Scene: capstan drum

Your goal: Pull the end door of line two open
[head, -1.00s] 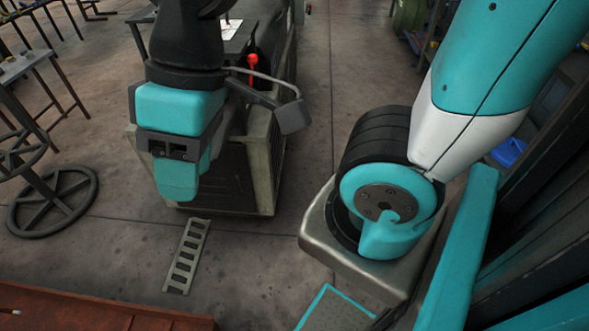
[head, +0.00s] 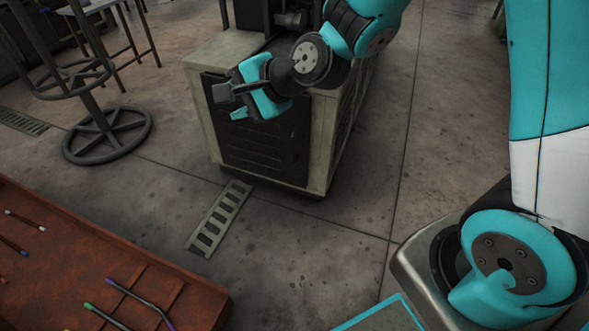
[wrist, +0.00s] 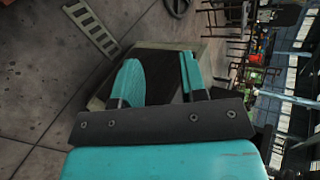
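The end door is a dark slotted panel (head: 262,152) on the near end of a pale grey machine (head: 318,150). It looks closed, flush in its frame. No line number is readable. My gripper (head: 250,113) is in front of the upper part of this panel and hides some of it. I cannot tell whether it touches the door, and I see no handle. In the wrist view my gripper (wrist: 162,68) has its two teal fingers apart, with dark surface of the machine showing between them and nothing clearly held.
A floor grate (head: 219,217) lies before the machine. A rust-red bench (head: 90,255) with coloured rods fills the lower left. A dark stand with a wheel-shaped base (head: 107,136) stands at left. The concrete floor right of the machine is clear.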

